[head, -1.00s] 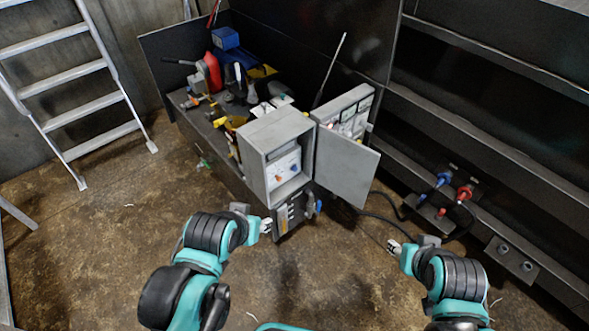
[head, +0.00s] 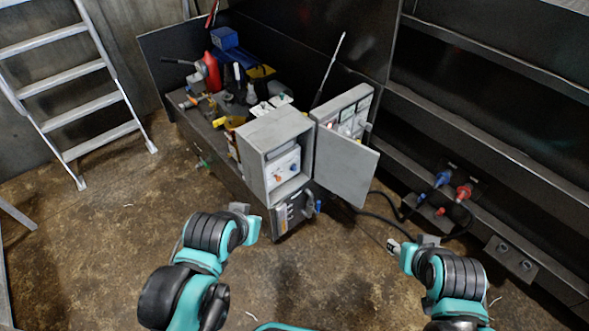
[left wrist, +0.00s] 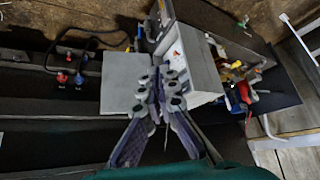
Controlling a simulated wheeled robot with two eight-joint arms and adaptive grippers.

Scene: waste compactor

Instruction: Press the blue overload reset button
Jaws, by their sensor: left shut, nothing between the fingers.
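The grey control box (head: 276,130) stands open in the head view, its door (head: 345,162) swung to the right. Inside is a white panel (head: 284,168) with small coloured controls; blue and orange-red spots show, too small to identify surely. My left gripper (left wrist: 159,74) is shut and empty in the left wrist view, its fingertips in front of the box and its open door. In the head view my left wrist (head: 250,228) is low and left of the box, its fingers hidden. My right gripper (head: 393,246) is right of the box, near the floor, too small to read.
A cluttered bench (head: 222,150) with tools and a red can (head: 212,72) lies behind and left of the box. Blue and red plugs (head: 463,191) with black cables are at the right. A ladder (head: 85,105) stands far left. The front floor is clear.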

